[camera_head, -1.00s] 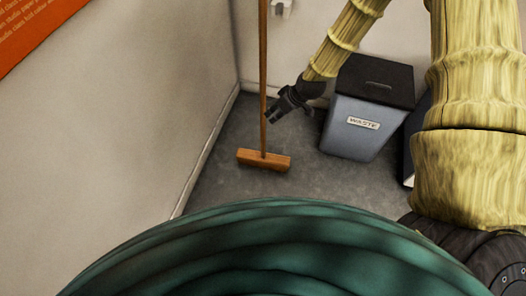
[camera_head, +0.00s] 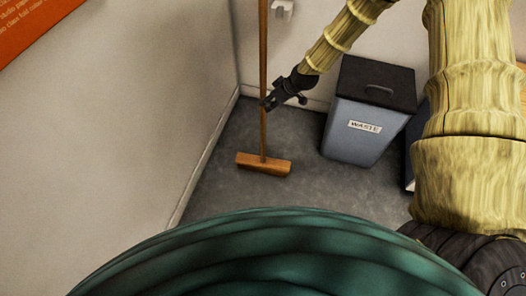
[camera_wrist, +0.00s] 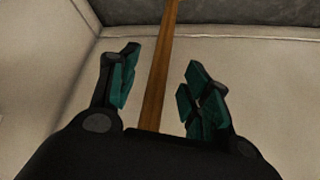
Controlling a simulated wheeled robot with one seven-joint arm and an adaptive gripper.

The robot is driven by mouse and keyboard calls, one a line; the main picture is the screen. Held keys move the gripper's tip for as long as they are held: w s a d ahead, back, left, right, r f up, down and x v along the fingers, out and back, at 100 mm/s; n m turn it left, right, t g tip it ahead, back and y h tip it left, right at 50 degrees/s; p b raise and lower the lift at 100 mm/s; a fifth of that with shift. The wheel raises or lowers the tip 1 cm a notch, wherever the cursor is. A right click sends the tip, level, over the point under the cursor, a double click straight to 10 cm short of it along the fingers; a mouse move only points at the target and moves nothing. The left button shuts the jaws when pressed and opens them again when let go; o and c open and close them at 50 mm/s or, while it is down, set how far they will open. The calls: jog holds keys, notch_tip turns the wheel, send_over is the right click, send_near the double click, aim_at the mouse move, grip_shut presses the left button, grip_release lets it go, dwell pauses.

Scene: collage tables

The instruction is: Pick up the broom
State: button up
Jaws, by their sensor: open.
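The broom has a long brown wooden handle (camera_head: 263,60) standing nearly upright in the room's corner. Its wooden head (camera_head: 263,164) rests on the grey floor. My gripper (camera_head: 268,102) is at the lower part of the handle, coming from the right. In the wrist view my gripper (camera_wrist: 158,88) is open, with teal pads on both sides. The broom handle (camera_wrist: 162,65) passes between the two fingers there, with a gap to each side. The top of the handle is out of the head view.
A grey-blue waste bin (camera_head: 362,125) with a black lid stands right of the broom. A dark object is partly hidden behind my arm. A wall (camera_head: 130,110) with an orange poster (camera_head: 35,28) is on the left. A white fixture (camera_head: 283,10) is on the back wall.

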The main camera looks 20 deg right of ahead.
jog(key=shift+a+x, duration=0.2)
jog(key=shift+x, duration=2.25)
jog(key=shift+r, duration=0.1)
grip_shut()
jog(key=shift+w+r, duration=0.1)
jog(key=shift+w, duration=0.05)
